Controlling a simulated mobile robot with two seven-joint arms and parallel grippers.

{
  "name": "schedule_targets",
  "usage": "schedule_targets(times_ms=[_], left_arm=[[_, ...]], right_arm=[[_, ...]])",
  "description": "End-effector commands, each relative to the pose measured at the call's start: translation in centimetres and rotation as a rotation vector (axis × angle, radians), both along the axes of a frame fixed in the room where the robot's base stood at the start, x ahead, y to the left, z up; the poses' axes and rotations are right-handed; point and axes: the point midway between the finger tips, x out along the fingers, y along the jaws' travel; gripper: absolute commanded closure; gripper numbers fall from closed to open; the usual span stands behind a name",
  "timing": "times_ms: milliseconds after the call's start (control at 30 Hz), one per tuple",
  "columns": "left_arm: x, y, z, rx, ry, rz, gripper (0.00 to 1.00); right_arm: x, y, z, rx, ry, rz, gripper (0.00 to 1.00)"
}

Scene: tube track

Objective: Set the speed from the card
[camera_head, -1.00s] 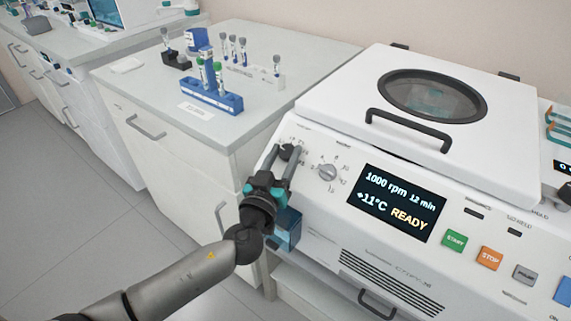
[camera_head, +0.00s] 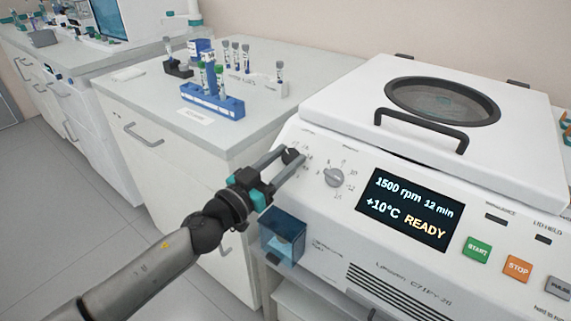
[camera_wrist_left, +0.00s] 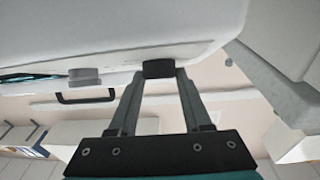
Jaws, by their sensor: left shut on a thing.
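The centrifuge (camera_head: 330,250) stands at the right with its lid closed. Its display (camera_head: 408,208) reads 1500 rpm, 12 min, +10°C and READY. My left gripper (camera_head: 291,157) is shut on the dark speed knob (camera_head: 289,155) at the left end of the panel. In the left wrist view the dark knob (camera_wrist_left: 158,69) sits between the two fingertips. A grey dial (camera_head: 334,178) with numbers around it is just right of the gripper, and it also shows in the wrist view (camera_wrist_left: 85,76). My right gripper is out of view.
START (camera_head: 477,250) and STOP (camera_head: 517,268) buttons are right of the display. A blue clear box (camera_head: 283,238) is on the machine's front below my gripper. A blue tube rack (camera_head: 212,100) stands on the bench behind left. The lid handle (camera_head: 420,128) juts forward.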

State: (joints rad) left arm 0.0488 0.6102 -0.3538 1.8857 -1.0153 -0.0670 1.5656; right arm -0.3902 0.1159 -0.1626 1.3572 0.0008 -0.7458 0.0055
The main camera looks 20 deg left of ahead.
Motion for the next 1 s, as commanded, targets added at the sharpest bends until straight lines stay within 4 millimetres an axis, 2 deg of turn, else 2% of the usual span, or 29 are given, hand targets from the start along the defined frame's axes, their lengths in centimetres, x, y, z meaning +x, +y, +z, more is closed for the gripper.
schedule_targets(times_ms=[367,700,1000], left_arm=[[0.3,0.4,0.1,0.134,-0.048,-0.194,1.0],[0.4,0.5,0.3,0.246,-0.09,-0.365,1.0],[0.4,0.5,0.2,0.282,-0.102,-0.424,1.0]], right_arm=[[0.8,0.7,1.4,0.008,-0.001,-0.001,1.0],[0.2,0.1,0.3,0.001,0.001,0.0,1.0],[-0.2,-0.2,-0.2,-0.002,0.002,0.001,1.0]])
